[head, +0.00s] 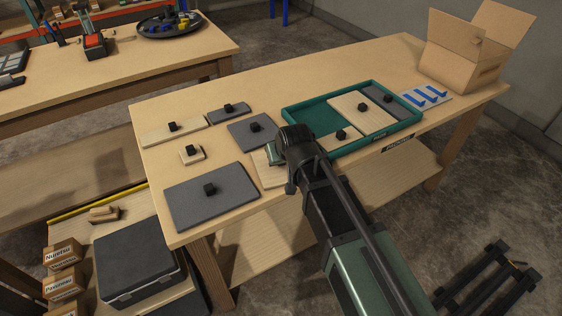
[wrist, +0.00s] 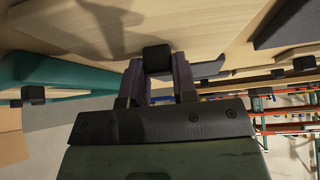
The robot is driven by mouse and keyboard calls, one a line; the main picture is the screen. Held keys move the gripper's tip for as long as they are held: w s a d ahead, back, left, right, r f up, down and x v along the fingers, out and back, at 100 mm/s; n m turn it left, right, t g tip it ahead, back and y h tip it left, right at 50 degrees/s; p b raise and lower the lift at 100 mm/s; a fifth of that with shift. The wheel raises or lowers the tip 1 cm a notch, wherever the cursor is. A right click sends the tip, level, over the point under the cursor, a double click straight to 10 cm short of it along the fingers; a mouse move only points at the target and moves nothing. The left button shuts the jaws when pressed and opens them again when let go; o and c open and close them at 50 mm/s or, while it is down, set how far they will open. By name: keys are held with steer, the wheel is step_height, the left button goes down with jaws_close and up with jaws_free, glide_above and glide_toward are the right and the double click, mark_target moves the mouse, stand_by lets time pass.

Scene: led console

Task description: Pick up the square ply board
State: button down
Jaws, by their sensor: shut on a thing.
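The square ply board (head: 268,173) lies at the table's front edge, left of the teal tray. My gripper and arm hide much of it in the head view. My gripper (head: 275,153) is over this board. In the wrist view my gripper (wrist: 158,66) is shut on a black knob (wrist: 157,56), with a pale wood surface close behind it. I cannot tell whether the board is touching the table or slightly raised.
The teal tray (head: 293,112) holds two ply boards (head: 350,103) and a grey board (head: 398,108), with bare floor at its back left. Several other knobbed boards lie to the left, including a large grey board (head: 230,200).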

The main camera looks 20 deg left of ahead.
steer(key=shift+r, duration=0.1)
step_height(320, 180, up, 20)
steer(key=p, duration=2)
